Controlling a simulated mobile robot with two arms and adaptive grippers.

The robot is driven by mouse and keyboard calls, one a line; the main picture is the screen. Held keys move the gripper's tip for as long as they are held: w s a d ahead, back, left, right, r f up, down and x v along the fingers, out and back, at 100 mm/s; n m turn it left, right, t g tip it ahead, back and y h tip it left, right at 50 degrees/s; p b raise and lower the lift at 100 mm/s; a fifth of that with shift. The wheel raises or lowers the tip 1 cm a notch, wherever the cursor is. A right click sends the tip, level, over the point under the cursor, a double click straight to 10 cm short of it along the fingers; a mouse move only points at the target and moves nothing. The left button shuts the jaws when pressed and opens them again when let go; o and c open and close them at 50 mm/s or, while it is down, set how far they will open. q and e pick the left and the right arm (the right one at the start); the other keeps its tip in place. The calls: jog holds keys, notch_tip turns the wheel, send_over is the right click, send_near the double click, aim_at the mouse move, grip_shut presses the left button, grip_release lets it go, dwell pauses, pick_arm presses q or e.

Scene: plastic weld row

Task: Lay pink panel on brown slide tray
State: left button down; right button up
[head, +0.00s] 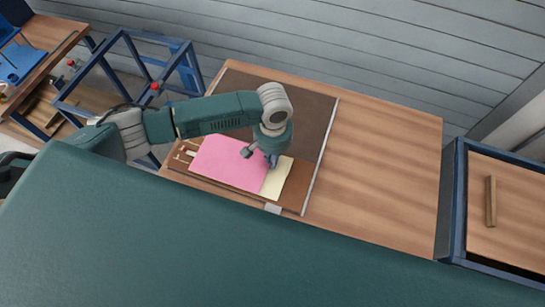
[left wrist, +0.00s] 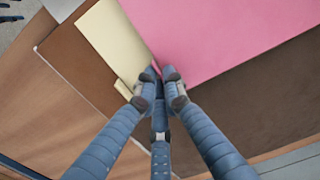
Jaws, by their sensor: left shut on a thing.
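The pink panel (head: 228,163) lies flat over the brown slide tray (head: 305,110), beside and partly against a cream sheet (head: 278,176). My left gripper (head: 262,158) is at the panel's right end, by the cream sheet. In the left wrist view, the fingertips (left wrist: 160,76) are closed together at a corner of the pink panel (left wrist: 220,30), shut on its edge. The cream sheet (left wrist: 112,38) and bare brown tray (left wrist: 275,95) also show there. Whether the panel touches the tray is hard to tell. My right gripper is in neither view.
The tray sits on a wooden table (head: 385,160), clear on its right half. A blue-framed table with a wooden bar (head: 490,202) stands at right. A blue frame (head: 125,75) with red knobs stands at left, before a grey plank wall (head: 330,40).

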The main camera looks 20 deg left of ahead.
pick_arm(q)
jog(key=shift+f, duration=0.1)
jog(key=c, duration=1.8)
grip_release()
jog(key=shift+o, duration=0.6)
jog(key=shift+o, duration=1.4)
notch_tip(320, 180, up, 5)
jog(key=p, duration=0.6)
jog(key=shift+r, duration=1)
